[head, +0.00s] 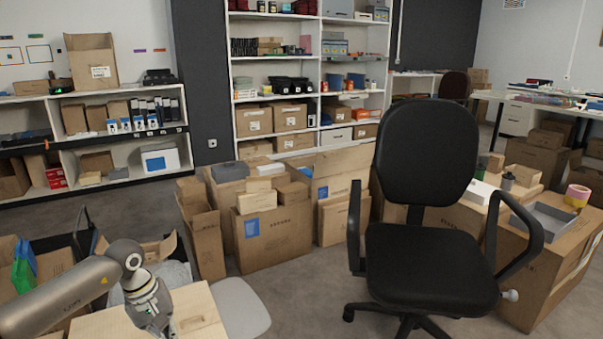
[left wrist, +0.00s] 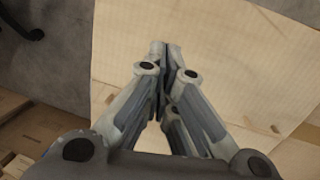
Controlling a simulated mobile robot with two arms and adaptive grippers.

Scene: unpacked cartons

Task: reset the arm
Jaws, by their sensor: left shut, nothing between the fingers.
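My left arm (head: 60,300) comes in from the lower left in the head view, bent at a grey joint. Its lower end points down over a light wooden or cardboard surface (head: 198,312); the fingertips are not clearly seen there. In the left wrist view my left gripper (left wrist: 163,50) is shut, its fingers together and empty, over a pale tan panel (left wrist: 230,60). I cannot tell whether the fingertips touch it. My right gripper is in neither view.
A black office chair (head: 420,262) stands at the centre right. A grey rounded seat or panel (head: 243,305) lies beside the tan surface. Shelves (head: 310,95) line the back wall. Some grey floor is clear.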

